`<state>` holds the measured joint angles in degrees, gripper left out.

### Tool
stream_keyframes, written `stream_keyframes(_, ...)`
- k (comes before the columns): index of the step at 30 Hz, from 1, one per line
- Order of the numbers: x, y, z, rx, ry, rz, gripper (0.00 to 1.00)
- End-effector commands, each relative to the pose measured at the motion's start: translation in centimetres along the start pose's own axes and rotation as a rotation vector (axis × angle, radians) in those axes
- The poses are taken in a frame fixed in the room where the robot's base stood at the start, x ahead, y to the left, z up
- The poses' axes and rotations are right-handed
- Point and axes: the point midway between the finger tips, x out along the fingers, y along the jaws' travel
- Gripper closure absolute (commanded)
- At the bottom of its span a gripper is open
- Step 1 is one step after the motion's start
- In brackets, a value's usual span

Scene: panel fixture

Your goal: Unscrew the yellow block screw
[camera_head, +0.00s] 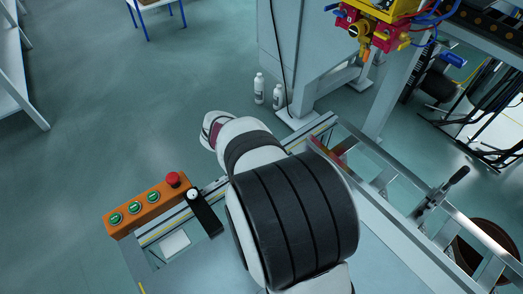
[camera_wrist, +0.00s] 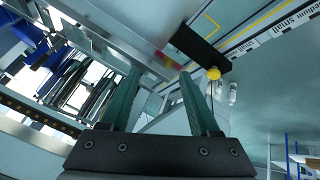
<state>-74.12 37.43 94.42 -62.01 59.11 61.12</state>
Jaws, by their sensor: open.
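In the wrist view a small round yellow knob (camera_wrist: 213,73), which looks like the yellow block screw, shows at the end of a black block (camera_wrist: 200,46). A thin dark line runs down from the knob. My gripper (camera_wrist: 160,70) is open, with two dark green fingers apart and nothing between them. The knob appears just right of the right fingertip, outside the gap; how far beyond it lies I cannot tell. In the head view my arm hides the gripper, and no yellow knob can be made out on the fixture.
In the head view an orange button box (camera_head: 145,206) with green buttons and a red emergency stop (camera_head: 173,179) sits at the frame's left. A black bar (camera_head: 206,214) with a pale round top stands beside it. Two white bottles (camera_head: 259,88) stand on the floor behind.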

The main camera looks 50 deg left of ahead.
Motion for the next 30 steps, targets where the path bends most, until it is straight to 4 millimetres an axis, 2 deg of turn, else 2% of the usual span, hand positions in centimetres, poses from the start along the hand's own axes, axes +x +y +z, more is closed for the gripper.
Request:
stream_keyframes(3,-2.8,-2.8,-3.3,-0.039,-0.091,-0.225,0.38)
stream_keyframes(6,-4.6,-4.2,-5.2,-0.071,-0.094,-0.35,0.38)
stream_keyframes(9,-4.8,-4.9,-5.8,-0.084,-0.093,-0.39,0.38)
stream_keyframes(11,-3.8,-5.3,-5.6,-0.088,-0.095,-0.39,0.38)
stream_keyframes(21,5.4,-9.0,-4.3,-0.087,-0.098,-0.386,0.38)
stream_keyframes(24,7.4,-9.8,-4.1,-0.087,-0.096,-0.386,0.38)
stream_keyframes(30,9.2,-10.5,-3.9,-0.086,-0.094,-0.387,0.38)
